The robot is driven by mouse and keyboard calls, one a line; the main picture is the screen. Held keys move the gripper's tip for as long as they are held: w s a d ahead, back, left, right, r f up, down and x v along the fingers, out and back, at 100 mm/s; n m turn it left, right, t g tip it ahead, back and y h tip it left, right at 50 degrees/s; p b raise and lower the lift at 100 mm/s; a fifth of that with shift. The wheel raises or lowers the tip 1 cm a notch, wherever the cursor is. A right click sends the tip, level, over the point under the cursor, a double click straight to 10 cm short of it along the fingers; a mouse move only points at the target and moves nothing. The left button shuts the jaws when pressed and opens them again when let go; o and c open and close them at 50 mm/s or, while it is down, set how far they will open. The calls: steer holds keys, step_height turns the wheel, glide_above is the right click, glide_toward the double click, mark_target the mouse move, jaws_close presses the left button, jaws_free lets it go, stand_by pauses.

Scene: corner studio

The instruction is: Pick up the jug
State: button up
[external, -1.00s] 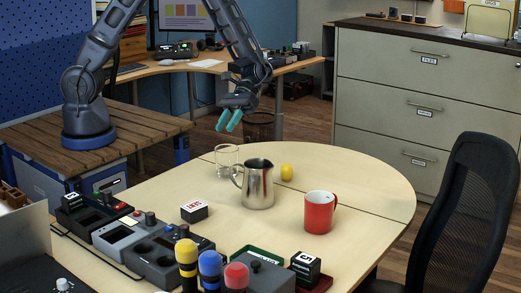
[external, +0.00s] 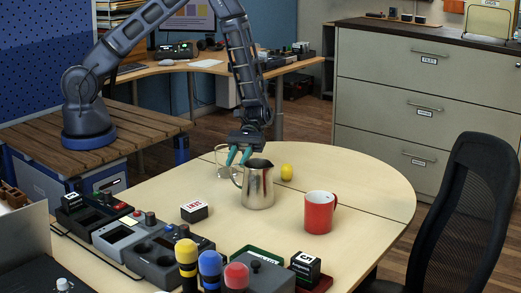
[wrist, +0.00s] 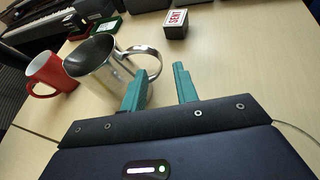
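The jug (external: 258,189) is a shiny metal pitcher standing upright on the pale round table. In the wrist view the jug (wrist: 91,66) is at the upper left, its looped handle (wrist: 150,52) pointing toward my fingers. My gripper (external: 238,157) hangs above the jug's left, handle side, with its teal fingers pointing down. In the wrist view my gripper (wrist: 160,80) is open and empty between its fingers. The left finger overlaps the lower part of the handle in this view; I cannot tell whether they touch.
Control boxes (external: 122,234) line the table's front left.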

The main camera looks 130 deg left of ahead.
mark_target(230, 171)
steer(key=shift+x, duration=3.05)
jaws_close()
